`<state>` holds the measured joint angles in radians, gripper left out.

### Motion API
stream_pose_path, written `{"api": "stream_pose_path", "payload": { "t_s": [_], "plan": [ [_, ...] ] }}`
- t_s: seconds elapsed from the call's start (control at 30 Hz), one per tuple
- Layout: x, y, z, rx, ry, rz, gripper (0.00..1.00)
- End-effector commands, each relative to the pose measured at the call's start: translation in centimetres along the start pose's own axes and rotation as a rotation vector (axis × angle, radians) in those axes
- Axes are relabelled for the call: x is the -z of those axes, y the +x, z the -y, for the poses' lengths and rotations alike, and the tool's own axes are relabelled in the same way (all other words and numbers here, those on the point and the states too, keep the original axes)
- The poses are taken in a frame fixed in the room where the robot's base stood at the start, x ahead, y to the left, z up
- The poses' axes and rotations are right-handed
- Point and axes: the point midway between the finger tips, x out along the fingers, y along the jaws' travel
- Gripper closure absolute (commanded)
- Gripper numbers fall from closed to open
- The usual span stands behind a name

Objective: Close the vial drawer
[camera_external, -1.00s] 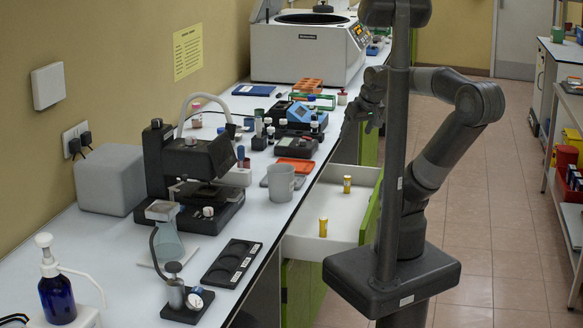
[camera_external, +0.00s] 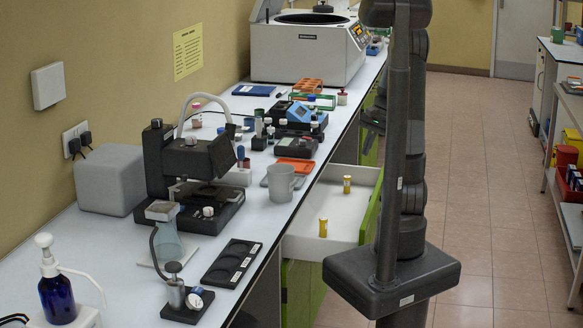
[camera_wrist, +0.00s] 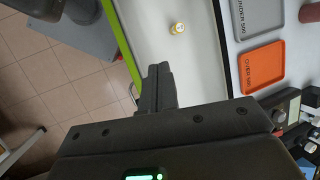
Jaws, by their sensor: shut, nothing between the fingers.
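The vial drawer (camera_external: 300,245) stands open from the bench in the external view, with a white inside and a green front (camera_external: 371,212). Two yellow vials stand in it, a near one (camera_external: 323,227) and a far one (camera_external: 347,184). In the wrist view, the green front (camera_wrist: 121,45) runs left of the white drawer floor (camera_wrist: 150,22), and one vial (camera_wrist: 178,29) shows from above. My gripper (camera_wrist: 158,68) is shut and empty, its fingertips overlapping the drawer's view near the front panel; contact cannot be told. In the external view my gripper (camera_external: 371,135) is partly hidden behind my column, beyond the drawer.
The bench top (camera_external: 225,218) is crowded with a microscope-like device (camera_external: 190,165), a grey mug (camera_external: 281,182) and a large white centrifuge (camera_external: 305,50). A grey tray (camera_wrist: 257,16) and an orange tray (camera_wrist: 262,67) lie beside the drawer. The tiled floor (camera_external: 490,200) at right is clear.

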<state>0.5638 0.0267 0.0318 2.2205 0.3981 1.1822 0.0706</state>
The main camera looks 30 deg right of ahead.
Motion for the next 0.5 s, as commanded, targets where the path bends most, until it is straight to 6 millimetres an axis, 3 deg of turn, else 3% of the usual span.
{"api": "stream_pose_path", "payload": {
  "t_s": [0.1,0.5],
  "plan": [
    [2.8,1.0,-1.7,0.066,0.127,0.088,1.00],
    [10.9,4.5,-8.6,0.351,0.512,0.358,1.00]
  ]
}}
